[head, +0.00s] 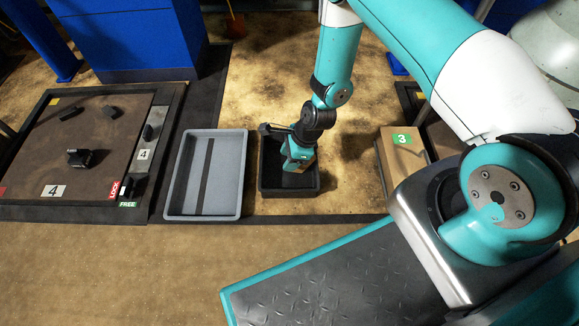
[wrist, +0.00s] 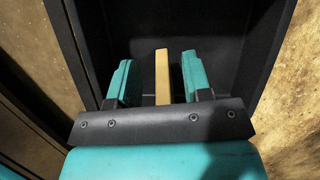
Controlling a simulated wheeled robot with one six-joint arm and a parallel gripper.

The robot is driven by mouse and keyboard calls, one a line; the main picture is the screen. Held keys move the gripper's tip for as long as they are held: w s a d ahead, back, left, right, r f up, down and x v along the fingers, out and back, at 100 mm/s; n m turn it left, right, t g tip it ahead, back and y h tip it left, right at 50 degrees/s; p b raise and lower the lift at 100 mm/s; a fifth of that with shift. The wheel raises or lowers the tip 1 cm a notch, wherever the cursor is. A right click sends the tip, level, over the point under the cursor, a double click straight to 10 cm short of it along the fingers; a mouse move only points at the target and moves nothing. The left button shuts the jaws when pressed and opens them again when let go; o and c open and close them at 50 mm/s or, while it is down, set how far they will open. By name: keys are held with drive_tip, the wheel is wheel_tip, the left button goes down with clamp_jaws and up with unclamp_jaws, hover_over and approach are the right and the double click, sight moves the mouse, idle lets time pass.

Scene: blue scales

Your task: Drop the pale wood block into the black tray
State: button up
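The black tray (head: 289,193) stands on the floor near the middle of the head view, and its dark inside fills the wrist view (wrist: 215,30). My gripper (head: 297,163) points down into the tray. In the wrist view my gripper (wrist: 160,82) is open, with a teal finger on each side of the pale wood block (wrist: 162,72). A gap shows between the block and each finger. The block is inside the tray's outline; its lower end and its contact with the tray floor cannot be made out. In the head view my gripper mostly hides it.
A grey tray (head: 178,172) with a dark strip stands just left of the black tray. A dark board (head: 75,140) marked 4 lies further left. A tan box (head: 402,150) marked 3 stands to the right. Blue cabinets (head: 130,45) stand at the back.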

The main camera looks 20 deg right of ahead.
drive_tip(key=p+v, duration=0.4)
drive_tip(key=v, duration=0.2)
drive_tip(key=shift+r+p, duration=0.4)
drive_tip(key=shift+s+d+r, duration=0.1)
drive_tip(key=shift+d+r, duration=0.15)
drive_tip(key=shift+r, duration=0.15)
drive_tip(key=shift+f, duration=0.1)
